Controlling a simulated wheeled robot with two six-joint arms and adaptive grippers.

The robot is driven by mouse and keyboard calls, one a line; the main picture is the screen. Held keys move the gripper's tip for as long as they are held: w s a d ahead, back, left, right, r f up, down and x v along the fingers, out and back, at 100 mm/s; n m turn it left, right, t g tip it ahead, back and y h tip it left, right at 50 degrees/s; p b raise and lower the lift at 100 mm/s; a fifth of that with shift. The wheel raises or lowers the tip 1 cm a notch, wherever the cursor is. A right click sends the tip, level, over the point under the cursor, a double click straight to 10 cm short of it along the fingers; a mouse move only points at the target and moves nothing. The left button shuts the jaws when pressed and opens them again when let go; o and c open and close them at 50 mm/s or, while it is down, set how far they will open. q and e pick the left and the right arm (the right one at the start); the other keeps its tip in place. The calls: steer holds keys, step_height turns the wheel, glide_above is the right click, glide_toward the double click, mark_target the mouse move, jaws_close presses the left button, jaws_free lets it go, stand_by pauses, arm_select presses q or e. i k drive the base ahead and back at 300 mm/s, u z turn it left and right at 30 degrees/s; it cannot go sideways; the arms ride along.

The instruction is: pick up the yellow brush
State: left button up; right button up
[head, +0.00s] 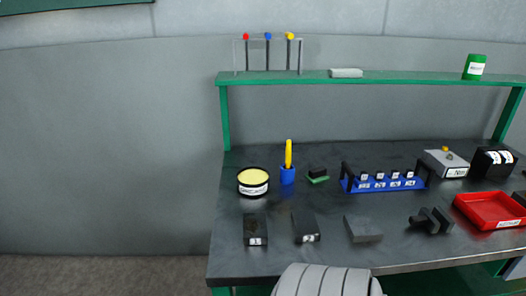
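The yellow brush (288,152) stands upright in a small blue cup (287,175) on the dark bench top, left of its middle. Its lower part is hidden inside the cup.
A round tin (253,189) stands just left of the cup, and a green-based block (318,175) lies to its right. Dark blocks (256,228) lie in front. A blue rack (386,184) and red tray (489,210) are further right. A green shelf (400,78) spans above.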

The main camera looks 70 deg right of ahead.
mark_target(288, 147)
steer(key=i, duration=2.75)
steer(key=z, duration=3.55)
steer(key=i, duration=1)
steer(key=u, duration=0.05)
